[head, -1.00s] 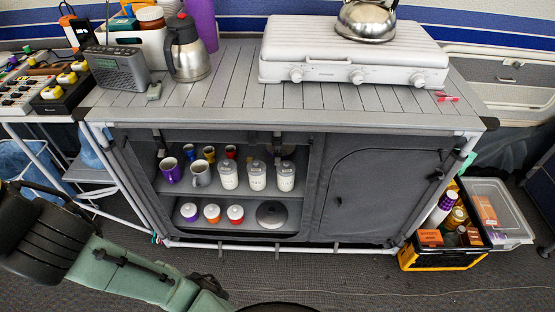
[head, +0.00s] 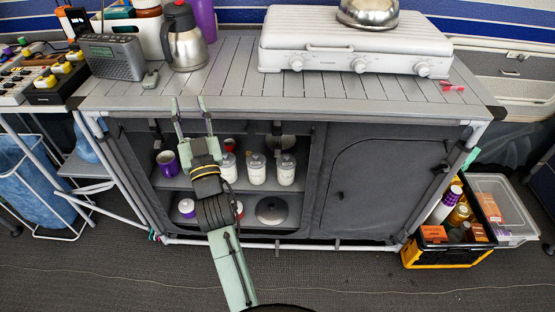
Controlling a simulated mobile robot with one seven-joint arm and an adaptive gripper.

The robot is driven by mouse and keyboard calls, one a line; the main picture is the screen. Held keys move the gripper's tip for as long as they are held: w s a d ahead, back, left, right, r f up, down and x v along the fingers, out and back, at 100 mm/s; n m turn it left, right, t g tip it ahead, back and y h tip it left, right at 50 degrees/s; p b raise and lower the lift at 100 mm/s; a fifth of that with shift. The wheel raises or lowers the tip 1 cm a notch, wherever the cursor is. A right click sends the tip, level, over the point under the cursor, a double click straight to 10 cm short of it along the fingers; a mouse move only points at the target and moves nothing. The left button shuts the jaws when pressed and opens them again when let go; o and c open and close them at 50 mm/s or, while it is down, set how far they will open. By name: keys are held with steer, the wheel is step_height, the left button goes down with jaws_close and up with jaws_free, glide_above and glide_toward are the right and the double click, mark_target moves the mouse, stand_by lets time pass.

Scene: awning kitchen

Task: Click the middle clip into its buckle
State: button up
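My gripper (head: 192,118) is in front of the left, open half of the grey cabinet (head: 375,190). Its two pale green fingers are spread apart and point up at the worktop's front edge, with nothing seen between them. Dark straps hang under the top rail: a left strap (head: 155,132) and a right strap (head: 277,142). They are too small to tell clip from buckle. Small dark fittings sit on the bottom rail, one at its middle (head: 277,245) and one farther right (head: 336,244). My arm covers part of the opening, so anything behind it is hidden.
The shelves hold a purple mug (head: 167,163), several white jars (head: 256,168) and a dark round lid (head: 271,210). A white stove (head: 355,45) with a kettle (head: 368,12), a steel flask (head: 184,37) and a radio (head: 112,57) stand on the worktop (head: 230,80). A crate (head: 440,257) stands right.

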steer(key=w+d+f+m+g+h, duration=0.1)
steer(key=d+f+h, duration=0.2)
steer(key=d+f, duration=0.35)
steer(key=w+d+f+m+g+h, duration=0.15)
steer(key=d+f, duration=0.25)
steer(key=f, duration=0.5)
steer(key=m+g+h+b, duration=0.1)
steer(key=m+g+h, duration=0.1)
steer(key=h, duration=0.2)
glide_toward(277, 157)
steer(key=shift+n+t, duration=0.25)
steer(key=w, duration=0.5)
steer(key=w+p, duration=0.1)
steer(key=w, duration=0.5)
steer(key=shift+d+f, duration=0.15)
steer(key=shift+d, duration=0.1)
steer(key=shift+c, duration=0.2)
jaws_close()
